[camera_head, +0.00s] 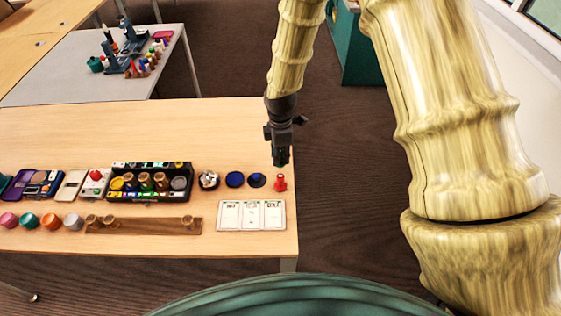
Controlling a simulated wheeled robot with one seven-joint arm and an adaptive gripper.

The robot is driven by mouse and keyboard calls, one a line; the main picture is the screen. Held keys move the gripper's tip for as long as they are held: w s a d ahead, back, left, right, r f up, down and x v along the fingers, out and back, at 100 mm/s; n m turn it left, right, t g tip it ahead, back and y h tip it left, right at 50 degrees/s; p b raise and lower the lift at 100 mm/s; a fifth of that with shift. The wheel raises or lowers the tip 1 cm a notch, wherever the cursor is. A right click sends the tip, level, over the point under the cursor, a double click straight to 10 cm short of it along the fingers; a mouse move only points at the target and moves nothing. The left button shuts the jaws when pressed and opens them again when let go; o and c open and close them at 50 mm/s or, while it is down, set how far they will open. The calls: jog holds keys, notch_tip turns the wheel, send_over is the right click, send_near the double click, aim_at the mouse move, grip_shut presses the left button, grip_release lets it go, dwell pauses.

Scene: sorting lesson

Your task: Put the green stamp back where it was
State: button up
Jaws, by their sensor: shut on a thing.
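My gripper (281,158) hangs above the right end of the near table, pointing down. It is shut on a small dark greenish thing, which looks like the green stamp; the fingers hide most of it. A red stamp-like piece (280,184) stands on the table just below my gripper, with a small gap between them. A black rack (150,196) holds several brown-handled pieces and coloured round pads. A brown wooden strip (150,227) in front of it holds a few brown pieces, with a bare stretch in its middle.
Two dark blue discs (235,180) and a round pot (208,180) stand between the rack and the red piece. A white three-panel card (251,215) lies in front. Several coloured pots (30,220) stand at left. A grey table (70,85) with more items is behind.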

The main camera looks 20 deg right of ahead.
jog(key=shift+f+p, duration=0.35)
jog(key=shift+f, duration=1.55)
jog(key=shift+f, duration=0.15)
jog(key=o, duration=0.8)
jog(key=shift+r+b, duration=1.2)
jog(key=shift+r, duration=4.95)
